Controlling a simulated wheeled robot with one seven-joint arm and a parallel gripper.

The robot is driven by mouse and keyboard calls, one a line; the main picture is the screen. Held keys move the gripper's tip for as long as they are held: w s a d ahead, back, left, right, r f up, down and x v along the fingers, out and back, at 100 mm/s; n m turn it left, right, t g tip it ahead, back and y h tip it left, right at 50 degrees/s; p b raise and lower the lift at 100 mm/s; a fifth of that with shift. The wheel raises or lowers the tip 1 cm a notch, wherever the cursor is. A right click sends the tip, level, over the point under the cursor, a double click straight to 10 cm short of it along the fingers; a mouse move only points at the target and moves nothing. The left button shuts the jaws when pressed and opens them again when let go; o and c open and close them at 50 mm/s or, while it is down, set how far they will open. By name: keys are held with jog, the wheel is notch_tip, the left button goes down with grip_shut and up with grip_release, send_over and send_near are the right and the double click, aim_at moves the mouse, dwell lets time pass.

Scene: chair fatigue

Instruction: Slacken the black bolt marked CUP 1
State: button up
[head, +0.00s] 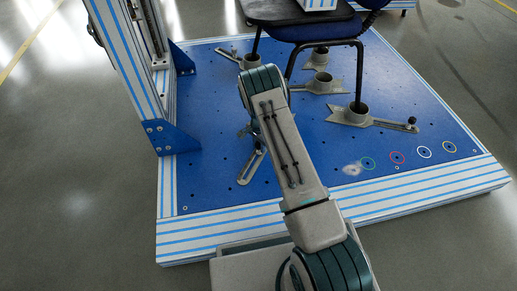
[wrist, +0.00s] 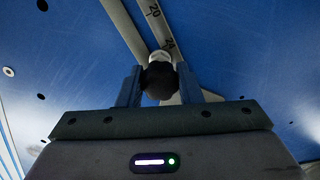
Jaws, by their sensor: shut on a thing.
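In the wrist view a black bolt (wrist: 158,76) with a round knob head stands between the two fingers of my gripper (wrist: 158,88), which is shut on it. A pale collar shows just beyond the knob, over a grey slotted arm (wrist: 125,25) with scale marks 20 and 24. In the head view my arm hides the bolt and most of the gripper. The end of a slotted arm (head: 243,174) sticks out below it on the blue plate (head: 215,130). No CUP 1 marking is readable in either view.
A chair (head: 310,32) stands with legs in grey cups on the plate. The front right cup (head: 357,116) has its slotted arm with a black bolt (head: 412,121). A striped upright frame (head: 128,65) rises at left.

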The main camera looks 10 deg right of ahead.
jog(key=shift+n, duration=0.3)
jog(key=shift+n, duration=0.6)
jog(key=o, duration=0.6)
notch_tip(320, 180, up, 14)
jog(key=p, duration=0.6)
jog(key=shift+f, duration=0.1)
